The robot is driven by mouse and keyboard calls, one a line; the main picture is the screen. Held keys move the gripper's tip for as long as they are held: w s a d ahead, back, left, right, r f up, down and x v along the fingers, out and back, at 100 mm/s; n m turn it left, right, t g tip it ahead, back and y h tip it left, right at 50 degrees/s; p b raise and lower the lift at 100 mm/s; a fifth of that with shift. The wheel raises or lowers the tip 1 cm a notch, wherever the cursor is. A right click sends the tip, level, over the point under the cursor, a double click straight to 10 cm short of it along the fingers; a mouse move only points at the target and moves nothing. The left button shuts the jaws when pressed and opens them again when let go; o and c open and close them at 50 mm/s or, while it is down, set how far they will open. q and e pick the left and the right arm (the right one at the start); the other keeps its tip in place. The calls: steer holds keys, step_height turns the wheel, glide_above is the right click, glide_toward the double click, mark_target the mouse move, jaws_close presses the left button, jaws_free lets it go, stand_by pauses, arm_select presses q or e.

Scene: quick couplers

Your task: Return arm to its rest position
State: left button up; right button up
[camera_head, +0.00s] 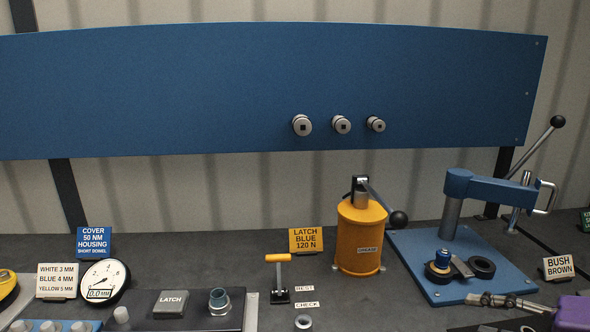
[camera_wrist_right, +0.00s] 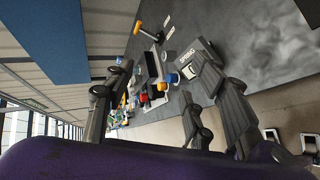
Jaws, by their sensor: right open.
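My right gripper (camera_head: 482,308) is at the lower right of the head view, with part of its purple body (camera_head: 575,314) cut off by the frame edge. Its fingers point left, in front of the blue press base plate (camera_head: 440,287). In the right wrist view the fingers of this gripper (camera_wrist_right: 155,88) stand apart with nothing between them. My left gripper is not in view.
A blue lever press (camera_head: 480,188) with a raised handle stands behind the right gripper. An orange grease canister (camera_head: 360,240) is left of it. The LATCH fixture (camera_head: 172,302) and a dial gauge (camera_head: 102,283) are further left.

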steer(key=s+d+f+m+t+h+p, duration=0.1)
steer(key=s+f+m+t+h, duration=0.25)
steer(key=f+m, duration=0.65)
steer(key=s+f+m+t+h+p, duration=0.1)
steer(key=s+f+m+t+h, duration=0.3)
steer(key=f+m, duration=0.6)
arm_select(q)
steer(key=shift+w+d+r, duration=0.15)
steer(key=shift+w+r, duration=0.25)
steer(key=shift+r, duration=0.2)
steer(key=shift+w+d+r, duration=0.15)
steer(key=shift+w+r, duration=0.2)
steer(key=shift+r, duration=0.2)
arm_select(e)
steer(key=s+a+f+m+g, duration=0.2)
steer(key=s+a+f+g, duration=0.2)
steer(key=s+a+f, duration=0.3)
steer(key=s+a+f+m+g, duration=0.3)
steer(key=s+a+f, duration=0.4)
steer(key=f, duration=0.5)
steer(key=shift+s+m+g+h, duration=0.3)
steer(key=shift+s+g+h, duration=0.15)
steer(key=shift+s+g, duration=0.25)
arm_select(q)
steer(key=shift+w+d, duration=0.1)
arm_select(e)
steer(key=shift+d, duration=0.1)
